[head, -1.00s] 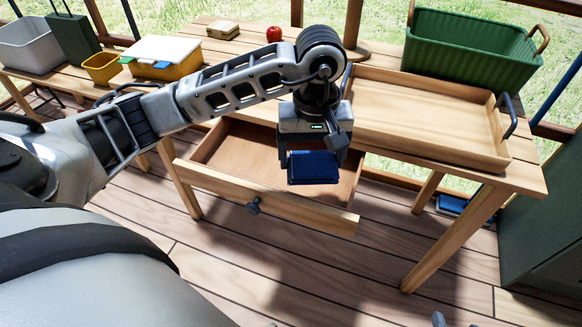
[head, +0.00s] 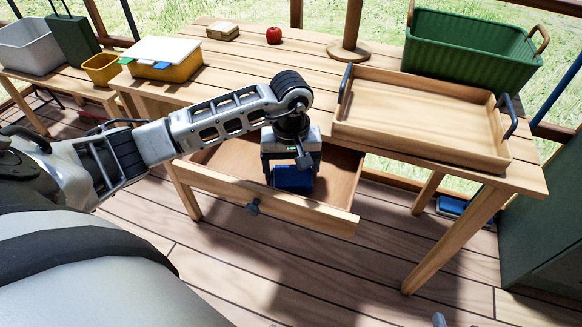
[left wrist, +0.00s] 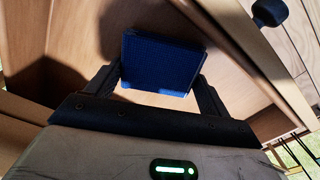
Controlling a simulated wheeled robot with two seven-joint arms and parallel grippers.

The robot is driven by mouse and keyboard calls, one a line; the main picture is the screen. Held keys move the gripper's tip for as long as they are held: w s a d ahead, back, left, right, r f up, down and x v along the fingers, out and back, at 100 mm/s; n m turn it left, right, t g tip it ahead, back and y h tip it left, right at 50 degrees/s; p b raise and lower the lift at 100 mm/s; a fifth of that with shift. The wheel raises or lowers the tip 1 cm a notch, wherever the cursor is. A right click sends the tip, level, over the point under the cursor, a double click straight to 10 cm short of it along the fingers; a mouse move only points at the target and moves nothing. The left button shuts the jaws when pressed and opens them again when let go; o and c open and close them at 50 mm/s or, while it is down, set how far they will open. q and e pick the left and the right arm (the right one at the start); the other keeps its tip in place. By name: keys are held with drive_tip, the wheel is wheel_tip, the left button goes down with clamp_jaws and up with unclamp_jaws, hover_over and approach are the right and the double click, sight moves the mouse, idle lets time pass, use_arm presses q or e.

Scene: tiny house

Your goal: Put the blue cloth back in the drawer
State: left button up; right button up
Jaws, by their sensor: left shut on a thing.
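The blue cloth (head: 293,178) is folded into a small flat block. My left gripper (head: 291,172) is shut on it and holds it inside the open wooden drawer (head: 270,205) under the table. In the left wrist view the cloth (left wrist: 160,62) sits between the two dark fingers, with the drawer's walls (left wrist: 262,90) around it. I cannot tell whether the cloth touches the drawer floor. My right gripper is not clearly in view.
The wooden table (head: 205,82) carries a wooden tray (head: 425,120), a green basket (head: 470,50), a red apple (head: 274,36) and a yellow box with a white lid (head: 160,55). A dark green cabinet (head: 545,210) stands at the right. The floor before the drawer is clear.

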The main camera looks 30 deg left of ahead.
sight(291, 172)
use_arm(q)
drive_tip(key=shift+f, duration=0.1)
drive_tip(key=shift+f, duration=0.15)
drive_tip(key=o, duration=1)
drive_tip(key=shift+c, duration=0.2)
drive_tip(key=shift+r, duration=0.5)
wheel_tip(291, 172, up, 12)
drive_tip(key=shift+f+p, duration=0.25)
drive_tip(key=shift+p, duration=0.05)
drive_tip(key=shift+s, duration=0.1)
